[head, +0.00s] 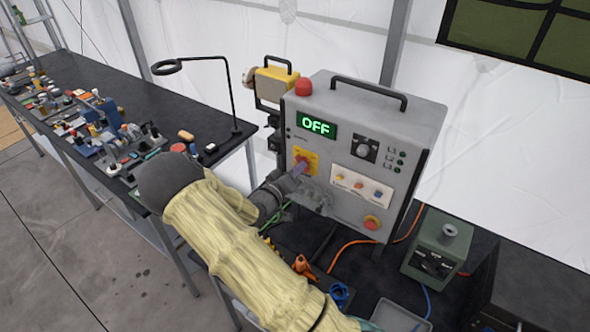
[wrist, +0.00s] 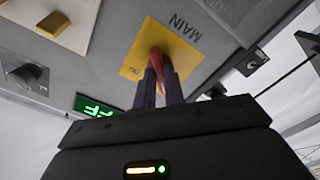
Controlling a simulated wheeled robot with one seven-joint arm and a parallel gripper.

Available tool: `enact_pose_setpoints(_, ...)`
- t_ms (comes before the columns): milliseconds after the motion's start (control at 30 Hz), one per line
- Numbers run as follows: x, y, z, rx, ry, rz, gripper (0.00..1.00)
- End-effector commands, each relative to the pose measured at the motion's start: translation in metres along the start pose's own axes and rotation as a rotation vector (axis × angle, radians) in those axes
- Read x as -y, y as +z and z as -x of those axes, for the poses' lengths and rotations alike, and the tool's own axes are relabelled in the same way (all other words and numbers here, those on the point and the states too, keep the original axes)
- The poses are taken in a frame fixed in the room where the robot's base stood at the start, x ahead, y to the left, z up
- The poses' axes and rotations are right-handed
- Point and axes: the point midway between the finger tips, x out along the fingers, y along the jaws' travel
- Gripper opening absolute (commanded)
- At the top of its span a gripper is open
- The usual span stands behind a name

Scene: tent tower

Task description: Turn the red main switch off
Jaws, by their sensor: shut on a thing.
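The red main switch (wrist: 158,60) sits on a yellow plate marked MAIN (wrist: 185,50) in the wrist view. In the head view its yellow plate (head: 312,156) is on the left of the grey control box's front, and my gripper partly covers the switch. My gripper (wrist: 160,88) is shut on the red switch handle, one finger on each side. In the head view my gripper (head: 299,167) reaches the plate from the lower left. The display (head: 316,126) above the switch reads OFF in green; part of it shows in the wrist view (wrist: 95,106).
The grey box (head: 435,118) also bears a black dial (head: 364,148), small coloured switches (head: 358,187) and a red button (head: 372,222). A yellow lamp (head: 275,83) stands behind it. A green unit (head: 437,246) is at right; a cluttered black table (head: 215,112) is at left.

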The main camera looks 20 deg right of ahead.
Motion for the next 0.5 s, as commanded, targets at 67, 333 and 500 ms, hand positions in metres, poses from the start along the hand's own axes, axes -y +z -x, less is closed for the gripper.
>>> enact_pose_setpoints(67,-0.0012,0.0022,-0.0011,0.005,0.003,0.005,0.00)
enact_pose_setpoints(333,-0.0012,0.0022,-0.0012,0.005,0.003,0.004,0.19)
enact_pose_setpoints(500,-0.0006,0.0012,-0.0006,0.002,0.002,0.002,0.33)
